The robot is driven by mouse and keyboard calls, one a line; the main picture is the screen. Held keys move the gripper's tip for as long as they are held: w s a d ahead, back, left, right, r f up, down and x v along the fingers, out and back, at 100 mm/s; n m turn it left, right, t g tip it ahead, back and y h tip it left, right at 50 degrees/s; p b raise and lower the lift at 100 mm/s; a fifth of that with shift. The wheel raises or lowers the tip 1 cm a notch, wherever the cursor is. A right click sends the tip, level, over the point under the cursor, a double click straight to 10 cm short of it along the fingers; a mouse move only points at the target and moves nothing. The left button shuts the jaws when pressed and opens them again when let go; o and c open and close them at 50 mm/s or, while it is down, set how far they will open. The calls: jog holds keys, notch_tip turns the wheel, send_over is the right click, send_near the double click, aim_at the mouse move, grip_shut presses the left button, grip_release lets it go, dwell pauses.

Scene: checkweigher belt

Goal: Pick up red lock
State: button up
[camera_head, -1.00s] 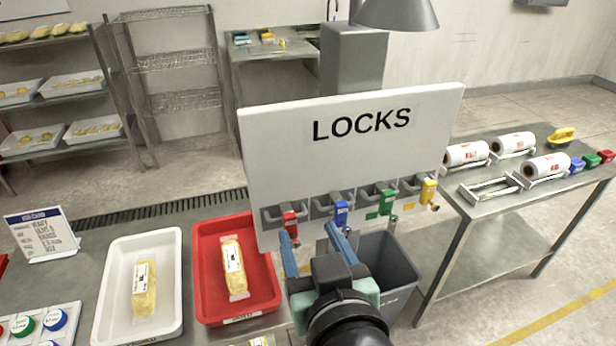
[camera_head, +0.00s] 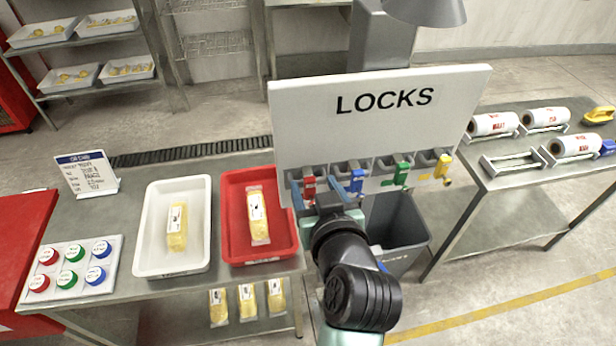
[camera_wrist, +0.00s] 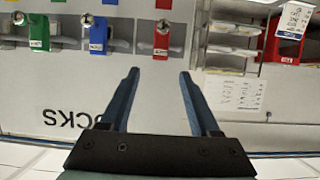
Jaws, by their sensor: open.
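The red lock (camera_head: 309,186) hangs at the left end of the row on the white LOCKS board (camera_head: 380,121). In the wrist view, which shows the board upside down, the red lock (camera_wrist: 162,40) lies just beyond my fingertips, lined up with the gap between them. My gripper (camera_wrist: 159,73) is open and empty, its two blue fingers apart and seemingly not touching the lock. In the head view my gripper (camera_head: 316,181) is at the board's lower left, partly covering the area below the red lock.
The blue lock (camera_head: 357,182), green lock (camera_head: 402,174) and yellow lock (camera_head: 442,167) hang to the right of the red one. A grey bin (camera_head: 402,225) stands below. A red tray (camera_head: 232,232) and white tray (camera_head: 146,235) with packs are on the left table.

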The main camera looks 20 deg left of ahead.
aim_at(308, 171)
jog(key=shift+p+x, duration=1.1)
jog(key=shift+x, duration=1.45)
jog(key=shift+f, duration=0.1)
grip_shut()
